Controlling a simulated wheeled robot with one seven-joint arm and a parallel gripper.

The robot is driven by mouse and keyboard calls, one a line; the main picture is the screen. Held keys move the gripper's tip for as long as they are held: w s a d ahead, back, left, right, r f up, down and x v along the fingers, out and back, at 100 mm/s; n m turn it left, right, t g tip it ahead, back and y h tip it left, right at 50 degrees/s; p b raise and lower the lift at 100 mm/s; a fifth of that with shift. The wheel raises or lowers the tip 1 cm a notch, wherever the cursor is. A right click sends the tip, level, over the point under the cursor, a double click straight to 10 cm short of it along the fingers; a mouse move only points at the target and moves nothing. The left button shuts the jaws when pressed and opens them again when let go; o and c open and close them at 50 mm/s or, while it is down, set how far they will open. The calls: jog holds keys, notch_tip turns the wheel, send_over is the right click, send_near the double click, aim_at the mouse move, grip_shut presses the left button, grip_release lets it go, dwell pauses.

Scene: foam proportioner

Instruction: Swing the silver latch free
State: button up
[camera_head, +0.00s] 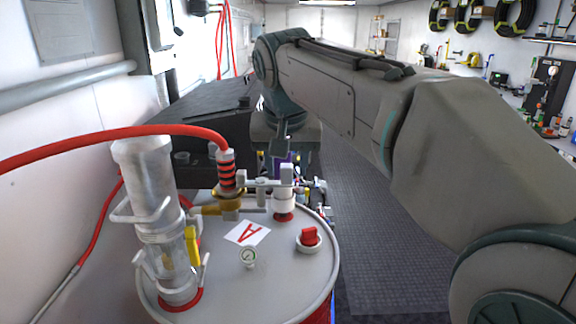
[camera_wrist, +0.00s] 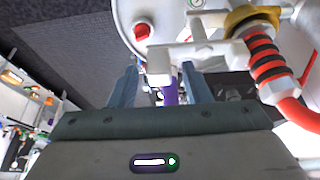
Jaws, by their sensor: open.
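A grey drum lid (camera_head: 215,285) carries the fittings. A pale silver bar (camera_head: 262,184), which may be the latch, runs from the red-and-black hose coupling (camera_head: 227,172) to an upright white post (camera_head: 286,190). In the wrist view the silver bar (camera_wrist: 198,50) ends in a block that appears between my fingertips. My gripper (camera_wrist: 160,72) is open, with one finger on each side of that block in the picture. I cannot tell whether they touch. In the head view my gripper hangs behind the bar, partly hidden.
A clear-and-metal cylinder (camera_head: 158,215) with wire handles and a yellow lever (camera_head: 192,246) stands on the lid's left. A red hose (camera_head: 110,141) arches left. Floor (camera_head: 375,235) at right is clear.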

jog(key=shift+w+f, duration=0.1)
jog(key=shift+f, duration=0.2)
grip_shut()
